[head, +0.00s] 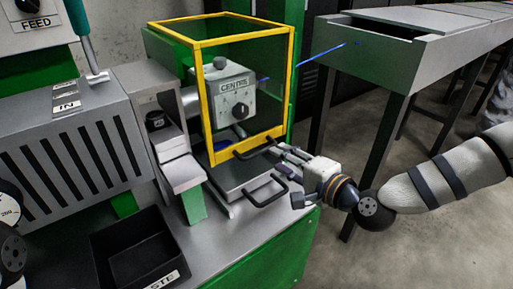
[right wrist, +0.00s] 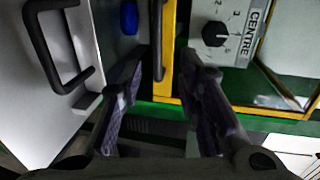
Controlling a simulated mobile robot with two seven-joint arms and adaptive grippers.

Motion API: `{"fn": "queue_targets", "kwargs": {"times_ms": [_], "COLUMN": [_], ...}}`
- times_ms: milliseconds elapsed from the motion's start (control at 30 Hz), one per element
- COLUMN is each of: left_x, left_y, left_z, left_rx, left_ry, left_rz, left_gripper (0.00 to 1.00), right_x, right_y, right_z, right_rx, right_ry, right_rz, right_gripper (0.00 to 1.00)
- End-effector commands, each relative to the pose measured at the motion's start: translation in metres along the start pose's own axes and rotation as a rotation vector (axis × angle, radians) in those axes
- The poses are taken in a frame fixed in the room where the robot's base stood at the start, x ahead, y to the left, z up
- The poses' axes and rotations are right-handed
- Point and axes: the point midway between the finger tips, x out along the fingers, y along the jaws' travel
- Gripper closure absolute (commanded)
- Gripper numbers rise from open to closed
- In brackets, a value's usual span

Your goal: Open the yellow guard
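The yellow guard (head: 200,88) is a box with a yellow frame and dark see-through panels. It stands closed around the grey CENTRE unit (head: 234,92). A black bar handle (head: 252,151) is on its lower front edge. My right gripper (head: 281,158) is at the front of the guard, close to this handle. In the right wrist view, its two dark fingers (right wrist: 164,62) are apart, with the guard's handle (right wrist: 158,45) and yellow frame edge (right wrist: 167,68) between them. Whether a finger touches the handle I cannot tell. My left gripper is not in view.
A second black handle (head: 266,192) is on the grey tray just below the guard; it also shows in the wrist view (right wrist: 58,50). A black waste bin (head: 137,252) stands front left.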

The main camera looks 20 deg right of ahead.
Motion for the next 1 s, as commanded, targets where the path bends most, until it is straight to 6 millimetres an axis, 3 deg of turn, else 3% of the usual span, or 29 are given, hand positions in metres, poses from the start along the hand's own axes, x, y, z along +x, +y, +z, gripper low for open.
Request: {"fn": "queue_targets", "kwargs": {"times_ms": [200,333,667,800,1000], "left_x": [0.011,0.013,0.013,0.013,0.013], "left_y": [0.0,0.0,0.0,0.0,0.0], "left_z": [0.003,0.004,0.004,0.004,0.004], "left_rx": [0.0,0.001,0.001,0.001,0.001], "left_ry": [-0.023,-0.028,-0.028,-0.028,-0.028], "left_rz": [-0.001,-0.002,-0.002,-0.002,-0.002], "left_gripper": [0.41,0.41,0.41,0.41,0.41], "right_x": [0.054,0.072,0.079,0.079,0.079], "right_y": [0.004,0.004,0.002,0.002,0.002], "right_z": [0.001,0.001,0.001,0.001,0.001], "right_rx": [-0.001,0.001,0.001,0.0,0.0], "right_ry": [-0.002,-0.002,-0.002,-0.002,-0.002], "right_rz": [0.005,0.005,0.005,0.005,0.004], "right_gripper": [0.69,0.69,0.69,0.99,1.0]}}
